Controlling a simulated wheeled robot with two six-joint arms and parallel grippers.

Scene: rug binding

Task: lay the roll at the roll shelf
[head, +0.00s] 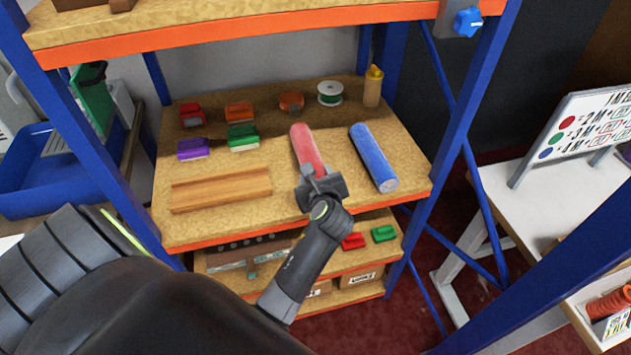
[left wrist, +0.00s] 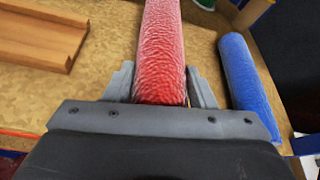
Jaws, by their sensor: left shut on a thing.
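A red roll (head: 305,146) lies lengthwise over the middle shelf board, pointing toward the back. My left gripper (head: 318,180) is shut on the near end of the red roll; in the left wrist view its two fingers (left wrist: 160,85) sit on either side of the red roll (left wrist: 162,45). Whether the roll touches the board is hard to tell. The roll shelf (head: 230,222) is a speckled tan board with an orange front edge. A blue roll (head: 372,157) lies to the right of the red one, apart from it, and also shows in the left wrist view (left wrist: 245,80). My right gripper is not seen.
A wooden channel piece (head: 220,190) lies at the shelf's left front. Several coloured clips, a green spool (head: 330,93) and a yellow-capped bottle (head: 373,87) stand behind. Blue uprights (head: 445,140) flank the shelf, with another board above. A white table (head: 520,200) stands right.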

